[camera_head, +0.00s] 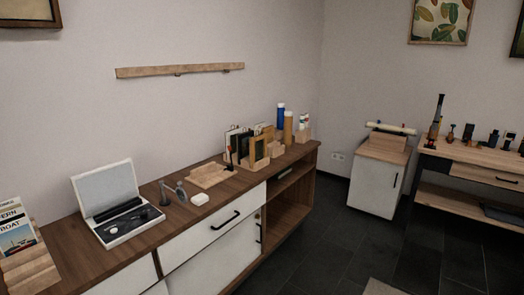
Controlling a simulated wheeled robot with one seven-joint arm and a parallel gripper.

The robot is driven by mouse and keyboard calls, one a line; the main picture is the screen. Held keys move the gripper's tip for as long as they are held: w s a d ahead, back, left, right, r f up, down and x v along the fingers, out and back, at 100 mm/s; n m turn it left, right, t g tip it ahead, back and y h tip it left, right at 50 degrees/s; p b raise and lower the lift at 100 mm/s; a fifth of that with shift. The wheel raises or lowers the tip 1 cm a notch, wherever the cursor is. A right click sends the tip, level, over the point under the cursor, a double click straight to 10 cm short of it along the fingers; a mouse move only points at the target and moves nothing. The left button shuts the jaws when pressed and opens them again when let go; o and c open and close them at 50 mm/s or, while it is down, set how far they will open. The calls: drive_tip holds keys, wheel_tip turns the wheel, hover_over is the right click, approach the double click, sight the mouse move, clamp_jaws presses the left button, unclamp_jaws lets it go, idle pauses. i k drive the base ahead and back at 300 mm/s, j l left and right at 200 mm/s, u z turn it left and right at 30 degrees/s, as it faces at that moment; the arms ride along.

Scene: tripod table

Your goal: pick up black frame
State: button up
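Several upright, flat, frame-like pieces stand close together on the far half of the long brown sideboard (222,186). Among them is a dark, black-edged piece (233,140) at the left of the group. A tan-edged piece with a dark middle (259,150) stands at the front and partly covers those behind it. They are too small and overlapped to tell for certain which one is the black frame. My gripper is not in view.
A wooden tray (208,175) lies left of the group. Blue and tan cylinders (281,117) stand behind it on the right. An open case (108,198) and a small white object (200,198) are nearer. Dark floor (330,230) is clear in front of the sideboard.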

sight(242, 139)
drive_tip(key=i+u, duration=0.15)
drive_tip(key=u, duration=0.3)
drive_tip(key=i+l+u, duration=0.1)
drive_tip(key=u, duration=0.4)
drive_tip(key=i+l+u, duration=0.15)
drive_tip(key=i+l, duration=0.2)
drive_tip(key=i+l+u, duration=0.2)
drive_tip(key=i+l, duration=0.15)
drive_tip(key=i+l+u, duration=0.15)
drive_tip(key=i+l, duration=0.2)
drive_tip(key=i+l+u, duration=0.15)
drive_tip(key=l, duration=0.45)
drive_tip(key=i+l, duration=0.25)
drive_tip(key=l, duration=0.2)
drive_tip(key=i+l, duration=0.55)
drive_tip(key=l, duration=0.3)
drive_tip(key=i+l, duration=0.3)
drive_tip(key=i+l+u, duration=0.1)
drive_tip(key=i+l, duration=0.15)
drive_tip(key=l, duration=0.3)
